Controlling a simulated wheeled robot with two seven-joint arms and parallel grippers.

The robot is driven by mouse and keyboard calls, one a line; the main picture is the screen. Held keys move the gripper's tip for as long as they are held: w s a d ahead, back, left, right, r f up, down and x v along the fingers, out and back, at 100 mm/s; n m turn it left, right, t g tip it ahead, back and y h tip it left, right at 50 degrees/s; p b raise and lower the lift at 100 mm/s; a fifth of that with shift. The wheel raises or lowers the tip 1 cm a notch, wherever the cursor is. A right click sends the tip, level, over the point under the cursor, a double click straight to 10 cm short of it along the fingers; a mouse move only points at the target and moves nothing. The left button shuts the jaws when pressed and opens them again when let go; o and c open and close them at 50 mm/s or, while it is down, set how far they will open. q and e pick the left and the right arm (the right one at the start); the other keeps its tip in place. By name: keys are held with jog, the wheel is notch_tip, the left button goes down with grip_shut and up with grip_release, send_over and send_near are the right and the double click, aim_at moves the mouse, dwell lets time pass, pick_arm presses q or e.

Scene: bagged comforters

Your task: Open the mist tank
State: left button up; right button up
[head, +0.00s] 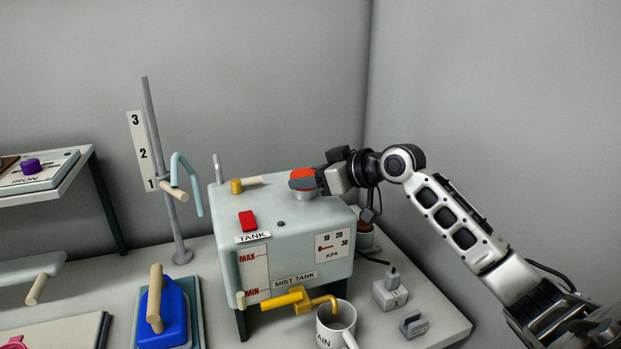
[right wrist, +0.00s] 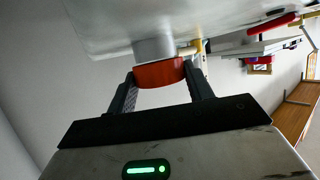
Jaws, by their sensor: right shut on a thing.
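The mist tank (head: 292,237) is a pale grey-green box labelled TANK and MIST TANK, standing on short dark legs on the table. An orange-red cap (head: 301,179) sits on a pale neck at the back right of its top. My right gripper (head: 312,182) reaches in from the right and is shut on the cap. In the right wrist view the orange cap (right wrist: 160,73) is between the two dark fingers, against the pale neck (right wrist: 154,49). The cap's far side is hidden in part by the fingers. My left gripper is not in view.
A red button (head: 247,220) and a brass knob (head: 236,186) are on the tank top. A yellow tap (head: 290,300) points over a white mug (head: 336,325) in front. A blue iron (head: 163,313) and a tall pole (head: 160,165) stand left. Plugs (head: 390,292) lie right.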

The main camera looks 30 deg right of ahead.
jog(key=shift+f, duration=0.1)
jog(key=shift+d+f+n+y+b, duration=0.1)
jog(key=shift+d+n+y+b, duration=0.05)
jog(key=shift+n+y+b, duration=0.15)
jog(key=shift+w+d+n+g+y+b, duration=0.1)
jog(key=shift+n+g+y+b, duration=0.6)
jog(key=shift+n+y, duration=0.3)
jog(key=shift+w+n+g+y, duration=0.15)
jog(key=shift+n+g+y, duration=0.35)
jog(key=shift+y, duration=0.1)
jog(key=shift+d+n+y, duration=0.1)
jog(key=shift+n+y, duration=0.3)
jog(key=shift+n, duration=0.1)
jog(key=shift+n+g, duration=0.3)
jog(key=shift+g, duration=0.2)
jog(key=shift+y, duration=0.3)
